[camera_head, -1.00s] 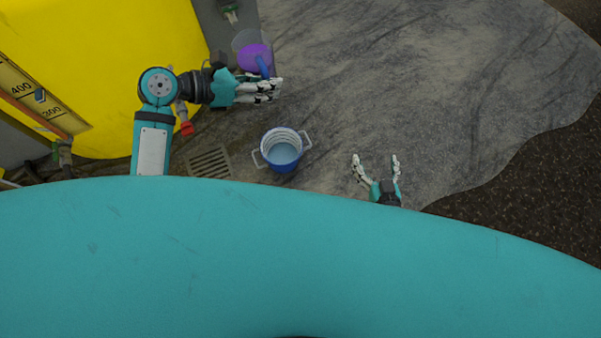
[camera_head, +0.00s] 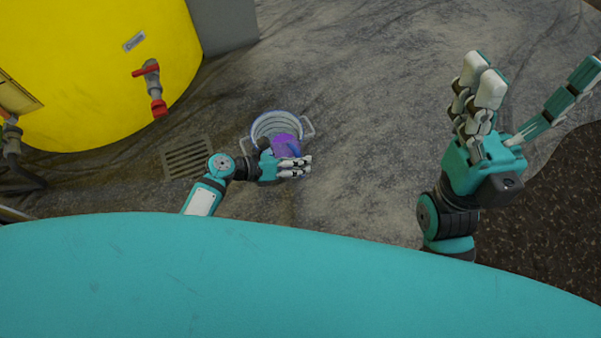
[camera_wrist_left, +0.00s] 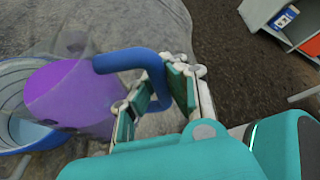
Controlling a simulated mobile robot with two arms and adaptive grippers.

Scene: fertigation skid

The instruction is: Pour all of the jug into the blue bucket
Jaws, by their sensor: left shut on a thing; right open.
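My left gripper (camera_head: 291,167) is shut on the blue handle of the jug (camera_head: 286,144), which is clear and holds purple liquid. In the left wrist view the gripper (camera_wrist_left: 160,95) grips the handle, and the purple liquid (camera_wrist_left: 70,95) shows through the jug wall. The jug overlaps the near side of the blue bucket (camera_head: 262,124) in the head view. The bucket (camera_wrist_left: 40,138) is pale inside with some bluish liquid. I cannot tell how far the jug is tilted or whether liquid is flowing. My right gripper (camera_head: 535,100) is open and empty, raised at the right.
A yellow tank (camera_head: 90,60) with a red-handled valve (camera_head: 152,85) stands at the left. A floor drain grate (camera_head: 188,157) lies left of the bucket. The grey floor (camera_head: 370,90) right of the bucket is clear. A grey shelf unit (camera_wrist_left: 285,20) shows in the left wrist view.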

